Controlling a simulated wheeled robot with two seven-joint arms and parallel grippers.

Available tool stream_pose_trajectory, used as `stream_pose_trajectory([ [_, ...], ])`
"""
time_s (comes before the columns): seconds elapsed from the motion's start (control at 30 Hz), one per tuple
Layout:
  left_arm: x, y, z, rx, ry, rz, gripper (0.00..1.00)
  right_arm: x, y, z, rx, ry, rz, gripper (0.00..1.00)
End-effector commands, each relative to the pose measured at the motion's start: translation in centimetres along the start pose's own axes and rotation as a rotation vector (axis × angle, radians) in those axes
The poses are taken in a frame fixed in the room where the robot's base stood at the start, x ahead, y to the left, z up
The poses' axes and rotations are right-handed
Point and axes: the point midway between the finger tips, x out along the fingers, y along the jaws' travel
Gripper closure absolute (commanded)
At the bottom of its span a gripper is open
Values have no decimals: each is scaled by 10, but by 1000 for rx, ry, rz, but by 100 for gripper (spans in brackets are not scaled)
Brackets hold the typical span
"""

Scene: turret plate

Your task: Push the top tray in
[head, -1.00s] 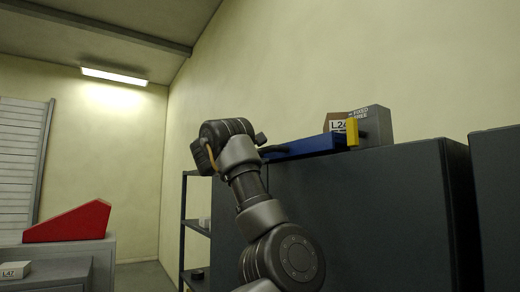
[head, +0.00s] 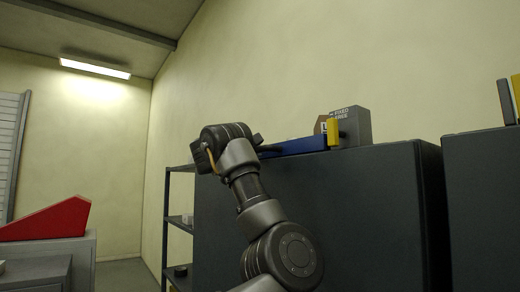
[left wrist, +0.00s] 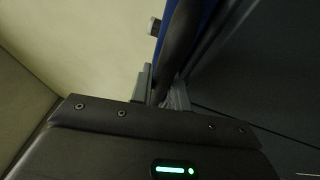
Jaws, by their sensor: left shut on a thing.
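A long blue piece (head: 294,147), which may be the top tray, lies along the top of a dark grey cabinet (head: 340,205) in the head view. A yellow upright piece (head: 333,133) stands at its right end. My left gripper (head: 263,149) is at its left end, with the fingertips mostly hidden behind my wrist. In the left wrist view, a dark finger (left wrist: 178,45) lies against a blue surface (left wrist: 207,18). The left gripper is shut on this blue piece, though the contact is hard to see. My right gripper is out of view.
A grey block (head: 352,127) with white lettering stands at the blue piece's right end, partly covering a brown box (head: 320,126). Another dark cabinet (head: 485,210) stands to the right. An open shelf (head: 178,225) and a red wedge (head: 48,220) are at left.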

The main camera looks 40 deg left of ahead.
Motion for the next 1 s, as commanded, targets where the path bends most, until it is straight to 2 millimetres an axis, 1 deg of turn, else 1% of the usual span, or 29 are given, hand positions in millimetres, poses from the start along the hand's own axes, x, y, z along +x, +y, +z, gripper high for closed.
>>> stream_pose_trajectory([
  [0.1,1,1,1,4,-2,-1,100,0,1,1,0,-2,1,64],
  [0.23,1,1,1,4,-3,-1,100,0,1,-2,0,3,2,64],
  [0.27,1,1,1,5,-3,-1,79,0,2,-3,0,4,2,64],
  [0.4,1,0,1,4,-3,-1,61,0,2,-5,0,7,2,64],
  [1.0,1,-4,3,-1,-6,-7,61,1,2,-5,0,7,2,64],
])
